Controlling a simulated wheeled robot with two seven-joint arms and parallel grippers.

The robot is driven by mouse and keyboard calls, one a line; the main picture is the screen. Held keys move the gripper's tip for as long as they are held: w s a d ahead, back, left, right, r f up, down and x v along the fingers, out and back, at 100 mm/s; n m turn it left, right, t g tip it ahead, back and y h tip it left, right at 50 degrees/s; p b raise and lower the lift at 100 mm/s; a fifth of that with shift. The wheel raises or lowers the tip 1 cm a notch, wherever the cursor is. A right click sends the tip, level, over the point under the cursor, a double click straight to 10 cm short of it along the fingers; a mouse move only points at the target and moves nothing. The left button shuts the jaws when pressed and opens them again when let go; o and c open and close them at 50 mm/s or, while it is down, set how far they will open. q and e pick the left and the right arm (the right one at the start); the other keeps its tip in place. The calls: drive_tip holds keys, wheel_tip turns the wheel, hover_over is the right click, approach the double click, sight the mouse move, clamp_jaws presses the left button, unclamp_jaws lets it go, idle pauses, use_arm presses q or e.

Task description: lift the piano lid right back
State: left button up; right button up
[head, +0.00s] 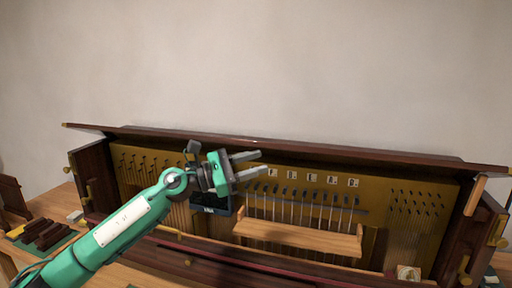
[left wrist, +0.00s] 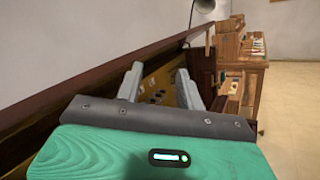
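The piano lid (head: 300,148) is a long dark-brown board along the top back of the open piano case in the head view. It also shows as a dark slanting board in the left wrist view (left wrist: 95,85). My left gripper (head: 256,163) is in front of the lid, over the case's inside, its two grey fingers apart and nothing between them. In the left wrist view its fingers (left wrist: 160,85) are also apart. I cannot tell whether a finger touches the lid. My right gripper is not in view.
Inside the case are a brass-coloured panel (head: 415,200), rods, and a wooden rail (head: 300,236). A wooden prop (head: 479,195) stands near the right end. Dark blocks (head: 45,233) lie on the table at left. Another wooden cabinet (left wrist: 243,70) stands beyond. The wall behind is bare.

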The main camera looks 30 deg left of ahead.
sight(253, 144)
use_arm(q)
drive_tip(key=s+a+r+m+g+y, duration=0.1)
drive_tip(key=a+r+m+y, duration=0.25)
drive_tip(key=a, duration=0.25)
drive_tip(key=s+a+r+m+g+y, duration=0.1)
drive_tip(key=a+r+m+g+y, duration=0.1)
drive_tip(key=a+r+m, duration=0.3)
drive_tip(key=shift+n, duration=0.45)
drive_tip(key=p+x, duration=0.2)
drive_tip(key=x, duration=0.2)
drive_tip(key=f+p+x, duration=0.1)
drive_tip(key=p+x, duration=0.1)
drive_tip(key=x, duration=0.2)
drive_tip(key=a+f+p+x, duration=0.1)
drive_tip(key=p+x, duration=0.1)
drive_tip(key=x, duration=0.2)
drive_tip(key=shift+w+d+f, duration=0.1)
drive_tip(key=shift+w+d, duration=0.05)
drive_tip(key=shift+w, duration=0.15)
drive_tip(key=shift+w+d+f+p, duration=0.3)
drive_tip(key=shift+w+d+f, duration=0.05)
drive_tip(key=shift+w, duration=0.15)
drive_tip(key=shift+c, duration=0.2)
clamp_jaws()
